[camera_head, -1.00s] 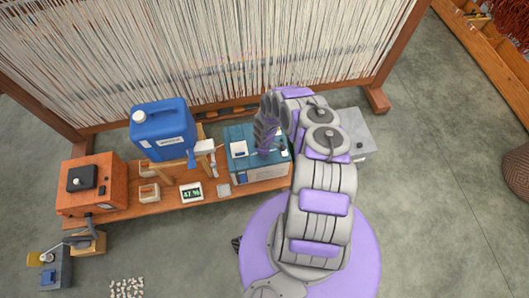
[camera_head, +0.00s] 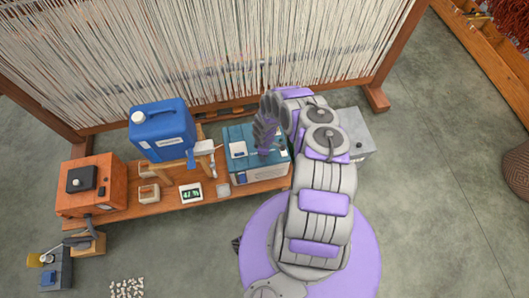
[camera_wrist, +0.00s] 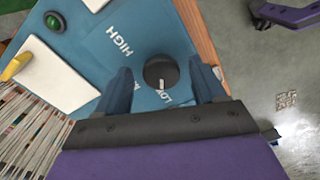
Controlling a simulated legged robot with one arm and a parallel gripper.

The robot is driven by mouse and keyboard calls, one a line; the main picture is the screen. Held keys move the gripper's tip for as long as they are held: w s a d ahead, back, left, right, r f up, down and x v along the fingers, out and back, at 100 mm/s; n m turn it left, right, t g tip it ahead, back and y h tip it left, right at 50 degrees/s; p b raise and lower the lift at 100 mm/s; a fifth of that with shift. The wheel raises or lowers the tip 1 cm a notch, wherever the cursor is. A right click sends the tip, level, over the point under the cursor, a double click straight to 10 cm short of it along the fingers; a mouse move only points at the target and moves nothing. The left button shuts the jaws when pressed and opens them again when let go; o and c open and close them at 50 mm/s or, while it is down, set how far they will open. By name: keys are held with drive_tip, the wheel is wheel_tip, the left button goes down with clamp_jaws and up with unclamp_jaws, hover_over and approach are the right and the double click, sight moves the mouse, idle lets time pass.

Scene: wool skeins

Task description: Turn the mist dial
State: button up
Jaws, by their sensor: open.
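The mist dial (camera_wrist: 161,72) is a round black knob with a pale pointer mark, on the top of a teal box (camera_wrist: 150,35). In the wrist view the pointer mark faces the gripper, toward the partly hidden "LOW" lettering; "HIGH" is printed to the upper left. My gripper (camera_wrist: 163,85) is open, with one finger on each side of the dial and a visible gap on both sides. In the head view the teal box (camera_head: 234,170) stands on the wooden bench, and my gripper (camera_head: 266,145) is over its top. The dial is hidden there by my arm.
A white panel, a green button (camera_wrist: 55,21) and a yellow lever (camera_wrist: 17,66) are on the teal box. A blue jerrycan (camera_head: 163,128), a small display (camera_head: 191,193) and an orange box (camera_head: 90,185) are to the left. A grey box (camera_head: 356,130) is at right.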

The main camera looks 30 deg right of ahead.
wheel_tip(320, 180, up, 17)
drive_tip(key=p, duration=0.7)
drive_tip(key=shift+r+p, duration=0.15)
drive_tip(key=shift+p, duration=0.15)
drive_tip(key=shift+d, duration=0.1)
